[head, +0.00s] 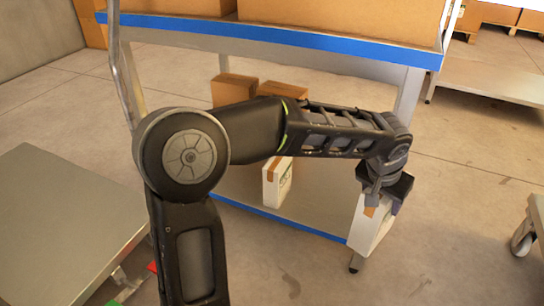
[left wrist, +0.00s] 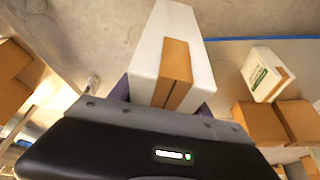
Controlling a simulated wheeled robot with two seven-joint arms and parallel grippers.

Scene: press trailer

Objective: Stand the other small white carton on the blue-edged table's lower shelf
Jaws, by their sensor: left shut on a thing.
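My left gripper (head: 386,192) is shut on a small white carton (head: 367,230) with a brown tape strip. The carton hangs upright at the right front corner of the blue-edged table's lower shelf (head: 318,205), overlapping the shelf edge in the head view; whether it touches cannot be told. In the left wrist view the held carton (left wrist: 190,40) fills the space between the fingers. Another small white carton (head: 277,182) stands on the lower shelf, partly hidden by my arm; it also shows in the left wrist view (left wrist: 263,75). My right gripper is not in view.
Two brown boxes (head: 234,88) stand towards the back of the lower shelf. Large cardboard boxes (head: 340,18) sit on the table's top (head: 270,42). A grey platform (head: 65,225) is at left, a wheeled cart (head: 530,225) at right. The lower shelf's right part is bare.

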